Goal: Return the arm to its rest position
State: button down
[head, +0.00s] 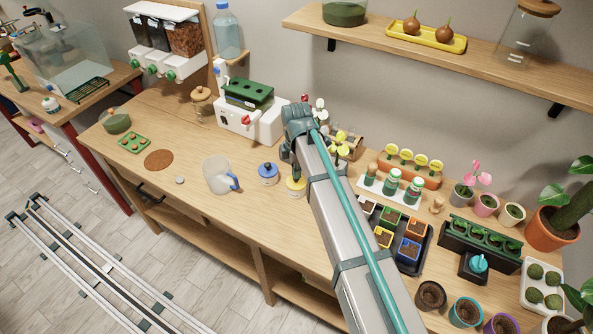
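My arm (345,215) reaches from the bottom edge of the head view up over the wooden workbench (215,135). Its dark grey joint (298,120) shows in front of the white machine. I do not see my gripper or its fingertips, so I cannot tell whether it holds anything. The arm hides part of the bench and whatever lies behind it.
A clear jug (218,175), a blue-lidded jar (268,173) and a yellow-lidded jar (296,185) stand left of the arm. A black tray (428,240) of coloured pots lies to its right. A shelf (375,48) hangs above. The bench's front left is mostly clear.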

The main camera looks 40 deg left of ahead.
jog(key=shift+r, duration=0.15)
jog(key=shift+r+p, duration=1.85)
jog(key=shift+r, duration=1.55)
jog(key=shift+a+f, duration=0.15)
jog(key=shift+f, duration=0.05)
